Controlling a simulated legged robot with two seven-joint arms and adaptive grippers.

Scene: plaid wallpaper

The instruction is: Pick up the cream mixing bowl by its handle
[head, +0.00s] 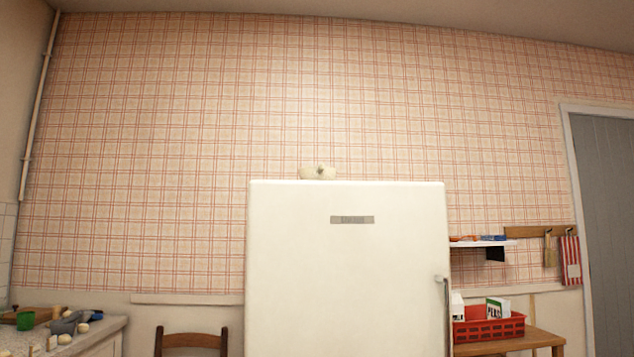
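Neither of my grippers is in view.
The fridge stands against the plaid wall. At lower left a counter (100,337) holds a green cup (25,320) and several small items. A wooden chair (190,340) is left of the fridge. At right, a red crate (488,331) sits on a wooden table (535,338), below a shelf (480,243).

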